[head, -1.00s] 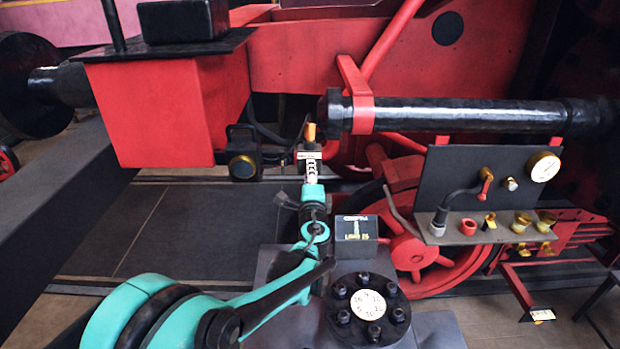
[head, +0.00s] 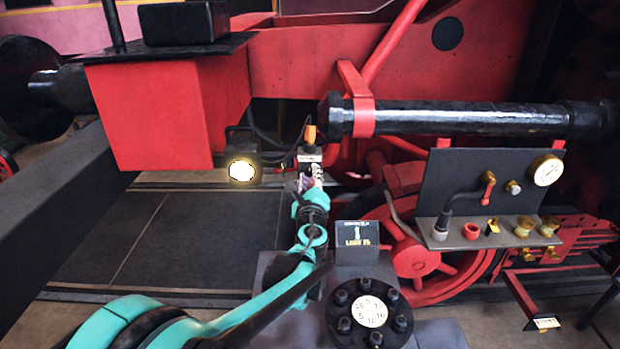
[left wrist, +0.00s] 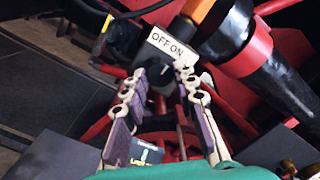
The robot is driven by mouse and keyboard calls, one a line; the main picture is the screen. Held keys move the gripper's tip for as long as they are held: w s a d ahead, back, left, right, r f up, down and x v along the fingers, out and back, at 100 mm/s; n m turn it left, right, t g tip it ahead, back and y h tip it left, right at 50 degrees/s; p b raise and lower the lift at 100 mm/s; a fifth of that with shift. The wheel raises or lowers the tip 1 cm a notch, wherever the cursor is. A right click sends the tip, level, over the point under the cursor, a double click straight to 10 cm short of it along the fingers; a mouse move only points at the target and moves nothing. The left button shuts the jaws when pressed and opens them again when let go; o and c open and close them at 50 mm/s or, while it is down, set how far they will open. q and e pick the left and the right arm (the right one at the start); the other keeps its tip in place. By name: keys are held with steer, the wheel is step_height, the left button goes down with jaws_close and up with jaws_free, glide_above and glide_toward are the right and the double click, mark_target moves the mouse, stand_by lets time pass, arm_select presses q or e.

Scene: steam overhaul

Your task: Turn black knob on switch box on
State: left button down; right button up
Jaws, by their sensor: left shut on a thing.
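The switch box (head: 309,151) is a small dark box with an orange top, near the middle of the head view. Its white label (left wrist: 172,51) reads OFF ON in the left wrist view. My left gripper (left wrist: 162,78) is at the box front just under the label, its fingers on either side of the black knob (left wrist: 161,74) and shut on it. The knob is small and mostly hidden between the fingers, so its pointing direction is hard to tell. In the head view my left gripper (head: 311,172) covers the box's lower front. My right gripper is not in view.
A lamp (head: 241,171) left of the box glows bright. A black pipe (head: 450,117) runs right of the box. A panel with gauge and valves (head: 480,190) stands at right. A small dark sign (head: 357,234) and a round bolted flange (head: 369,312) are in front.

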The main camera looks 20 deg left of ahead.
arm_select(q)
steer(key=shift+f, duration=0.1)
stand_by(0.4)
steer(key=c, duration=1.2)
jaws_free()
steer(key=v, duration=1.2)
steer(key=shift+f, duration=0.1)
